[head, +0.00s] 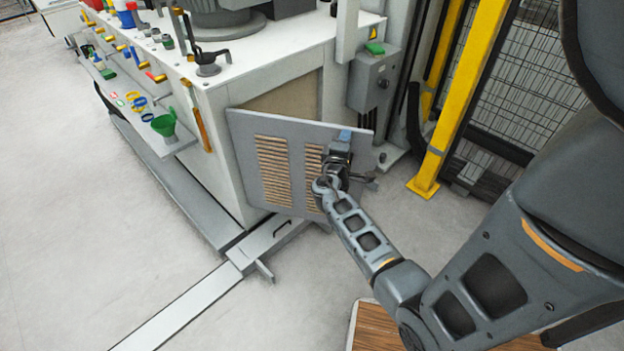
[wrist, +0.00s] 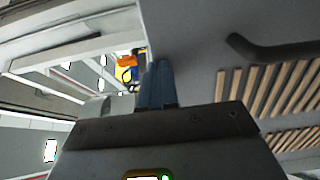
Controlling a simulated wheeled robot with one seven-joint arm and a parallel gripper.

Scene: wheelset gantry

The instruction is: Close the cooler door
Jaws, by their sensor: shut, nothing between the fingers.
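The cooler door (head: 290,160) is a grey panel with slatted vents. It stands ajar on the white machine cabinet, with the opening (head: 285,98) visible above and behind it. My gripper (head: 345,136) is at the door's right part, near its top edge. In the wrist view, the blue fingers (wrist: 157,84) are shut together and empty, beside the door's grey face (wrist: 205,40). A dark door handle (wrist: 275,50) and vent slats show to their right. Whether the fingers touch the door I cannot tell. The arm hides part of the door's right side.
A grey control box (head: 375,80) with a green button is mounted right of the opening. A yellow post (head: 465,90) and mesh fence stand further right. A shelf with tools and a green funnel (head: 165,122) runs along the cabinet's left side. The floor in front is mostly clear.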

